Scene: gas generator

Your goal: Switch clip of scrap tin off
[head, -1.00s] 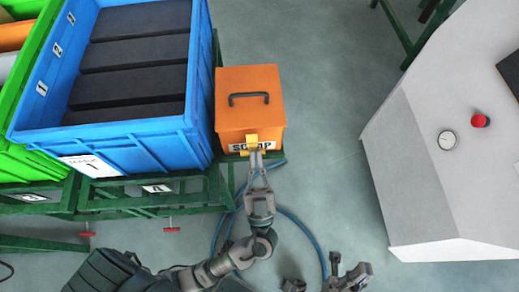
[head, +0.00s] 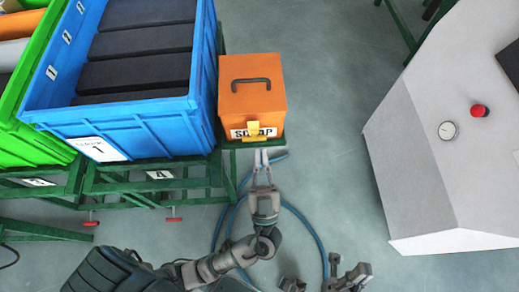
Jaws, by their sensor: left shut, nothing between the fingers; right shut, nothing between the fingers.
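The scrap tin (head: 250,98) is an orange box with a dark handle (head: 250,84) on its lid and a SCRAP label on its front. Its yellow clip (head: 253,129) sits at the front, over the middle of the label. Whether the clip is latched is too small to tell. My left gripper (head: 262,154) is shut and empty, just below the clip, with a small gap between fingertips and clip. My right gripper (head: 325,280) is shut and empty at the bottom edge, well away from the tin and partly cut off.
A blue crate (head: 150,138) with dark blocks stands left of the tin, on a green frame (head: 130,185). A green crate (head: 35,150) is further left. A blue hose (head: 303,230) loops on the floor. A grey console (head: 420,150) with a red button stands at right.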

